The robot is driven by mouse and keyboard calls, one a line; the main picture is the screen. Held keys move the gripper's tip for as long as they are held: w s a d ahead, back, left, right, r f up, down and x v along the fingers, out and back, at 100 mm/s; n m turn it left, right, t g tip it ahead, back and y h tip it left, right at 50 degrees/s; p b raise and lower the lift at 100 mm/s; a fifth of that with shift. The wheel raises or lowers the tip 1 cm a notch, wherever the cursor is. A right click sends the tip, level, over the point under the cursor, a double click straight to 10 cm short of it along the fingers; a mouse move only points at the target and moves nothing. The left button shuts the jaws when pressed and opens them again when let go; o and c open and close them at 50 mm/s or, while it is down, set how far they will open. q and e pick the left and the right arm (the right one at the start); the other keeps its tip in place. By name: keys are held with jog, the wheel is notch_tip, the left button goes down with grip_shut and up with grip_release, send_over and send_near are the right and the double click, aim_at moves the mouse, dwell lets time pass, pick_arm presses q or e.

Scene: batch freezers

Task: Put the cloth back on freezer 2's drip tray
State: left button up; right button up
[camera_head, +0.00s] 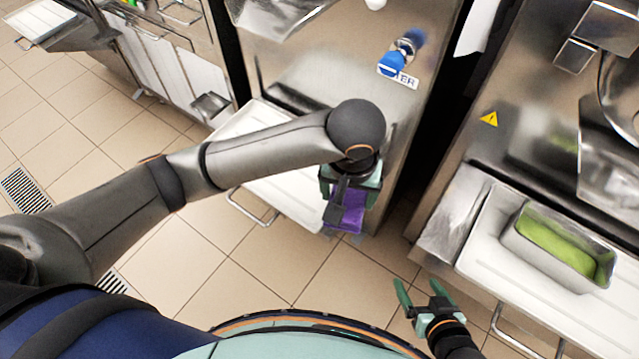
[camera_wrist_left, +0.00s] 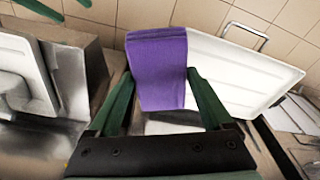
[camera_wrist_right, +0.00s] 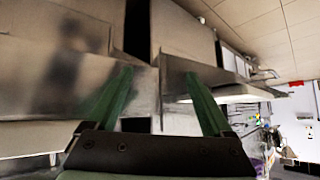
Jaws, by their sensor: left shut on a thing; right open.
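A folded purple cloth (camera_head: 346,212) hangs in my left gripper (camera_head: 347,190), near the right edge of the middle freezer's white tray (camera_head: 285,196). In the left wrist view the purple cloth (camera_wrist_left: 157,68) sits between the green fingers of my left gripper (camera_wrist_left: 158,100), which are shut on it. The white tray (camera_wrist_left: 245,70) lies behind and to the right of the cloth there. I cannot tell whether the cloth touches the tray. My right gripper (camera_head: 426,290) is open and empty, low in front of the right freezer; its fingers (camera_wrist_right: 160,95) are spread in the right wrist view.
The right freezer's white tray (camera_head: 540,268) holds a metal pan (camera_head: 517,245) of green ice cream. A tray handle (camera_head: 250,208) juts out at the front of the middle tray. A dark gap parts the two freezers. Tiled floor (camera_head: 250,275) lies open in front.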

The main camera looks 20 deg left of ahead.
pick_arm(q)
jog(key=shift+w+d+f, duration=0.2)
jog(key=shift+d+f, duration=0.15)
jog(key=shift+f, duration=0.35)
jog(key=w+a+f+b, duration=0.2)
jog(key=w+a+f, duration=0.2)
jog(key=w+a+f+b, duration=0.2)
jog(key=w+a+f, duration=0.2)
jog(key=a, duration=0.1)
jog(key=shift+w+f, duration=0.1)
jog(key=shift+w+a+f+b, duration=0.35)
jog(key=shift+w+a+f, duration=0.1)
jog(key=shift+f, duration=0.15)
notch_tip(320, 180, down, 4)
jog(key=shift+w+a+r+b, duration=0.1)
jog(key=shift+r+b, duration=0.15)
jog(key=shift+b, duration=0.5)
pick_arm(e)
jog(key=f, duration=0.3)
jog(key=d+f, duration=0.1)
jog(key=f, duration=0.1)
jog(key=shift+f, duration=0.1)
